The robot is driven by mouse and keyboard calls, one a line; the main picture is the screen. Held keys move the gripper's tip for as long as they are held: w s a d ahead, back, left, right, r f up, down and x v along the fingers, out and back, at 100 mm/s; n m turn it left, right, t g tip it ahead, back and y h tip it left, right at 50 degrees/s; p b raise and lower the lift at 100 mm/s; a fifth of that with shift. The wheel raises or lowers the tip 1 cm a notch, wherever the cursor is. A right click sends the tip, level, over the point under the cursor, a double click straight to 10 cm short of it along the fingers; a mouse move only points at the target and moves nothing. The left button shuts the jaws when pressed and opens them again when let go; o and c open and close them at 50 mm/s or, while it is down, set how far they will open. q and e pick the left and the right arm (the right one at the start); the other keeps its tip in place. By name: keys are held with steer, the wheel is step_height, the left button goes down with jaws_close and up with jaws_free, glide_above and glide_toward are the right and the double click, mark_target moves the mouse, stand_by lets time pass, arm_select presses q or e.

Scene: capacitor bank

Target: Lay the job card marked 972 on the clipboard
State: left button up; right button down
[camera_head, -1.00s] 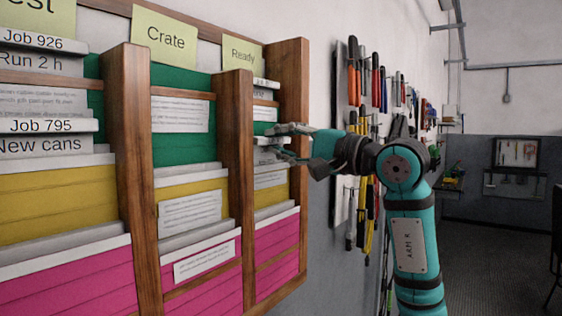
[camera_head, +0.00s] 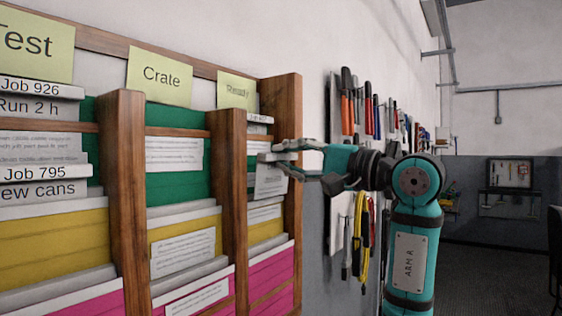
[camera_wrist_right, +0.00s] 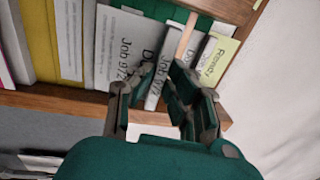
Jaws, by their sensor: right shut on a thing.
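The job card marked 972 (camera_wrist_right: 124,52) is a grey sheet with a label strip along its top edge, in the Ready column of the rack. It also shows in the head view (camera_head: 269,181), hanging in front of the green pocket. My right gripper (camera_wrist_right: 163,84) is shut on the card's top edge, with its label strip between the fingers. In the head view my right gripper (camera_head: 277,153) reaches in from the right. The fingers hide part of the strip. I cannot tell whether the card's lower edge is clear of the pocket. The clipboard and my left gripper are not in view.
The wooden rack (camera_head: 127,190) has Test, Crate and Ready columns with green, yellow and pink pockets. Other cards, such as Job 795 (camera_head: 45,173), stand in it. A tool panel (camera_head: 334,110) hangs on the wall behind my right arm. Open floor (camera_head: 490,240) lies at the right.

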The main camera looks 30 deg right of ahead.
steer(key=r+b+v, duration=0.1)
steer(key=v, duration=0.8)
steer(key=shift+r, duration=0.3)
stand_by(0.3)
